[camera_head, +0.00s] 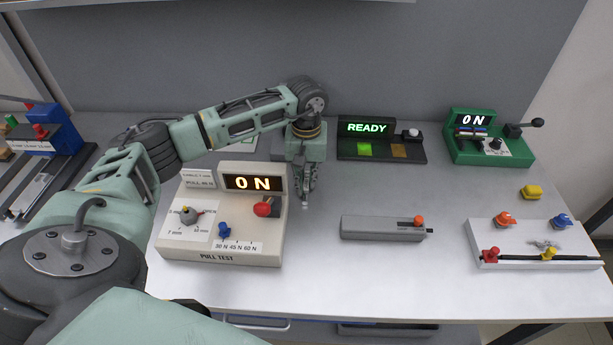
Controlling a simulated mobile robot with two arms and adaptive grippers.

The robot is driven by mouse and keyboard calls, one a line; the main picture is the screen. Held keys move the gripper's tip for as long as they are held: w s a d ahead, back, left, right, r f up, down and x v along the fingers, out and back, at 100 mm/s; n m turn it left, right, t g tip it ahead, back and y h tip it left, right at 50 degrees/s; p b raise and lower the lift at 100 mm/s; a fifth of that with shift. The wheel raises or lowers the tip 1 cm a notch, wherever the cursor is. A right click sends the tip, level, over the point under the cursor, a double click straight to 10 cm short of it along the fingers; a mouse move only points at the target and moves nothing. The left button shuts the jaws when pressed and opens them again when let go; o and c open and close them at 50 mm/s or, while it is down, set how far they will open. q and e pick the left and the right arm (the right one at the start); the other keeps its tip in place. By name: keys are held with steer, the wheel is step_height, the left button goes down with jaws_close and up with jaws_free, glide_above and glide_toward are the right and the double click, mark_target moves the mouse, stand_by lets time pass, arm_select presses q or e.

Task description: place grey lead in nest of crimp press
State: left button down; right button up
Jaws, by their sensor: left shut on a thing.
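My left gripper (305,196) points down just right of the pull test unit, above the table. Its fingers are shut on a small grey thing, mostly hidden by the fingertips; I cannot tell for sure that it is the grey lead. A green unit (466,147) lit "ON", with a black lever at its right, stands at the back right. It looks like a press, but I cannot read a name on it, and its nest is too small to make out. My right gripper is not in view.
The white pull test unit (180,247) stands front left. A black unit (354,149) lit "READY" is at the back. A grey block (381,228) with an orange knob lies mid-table. A white board (519,258) holds coloured parts at right. A yellow piece (531,192) lies behind it.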

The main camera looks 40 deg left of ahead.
arm_select(q)
steer(key=shift+f, duration=0.1)
steer(key=c, duration=1.8)
jaws_free()
steer(key=shift+c, duration=0.2)
steer(key=shift+o, duration=0.4)
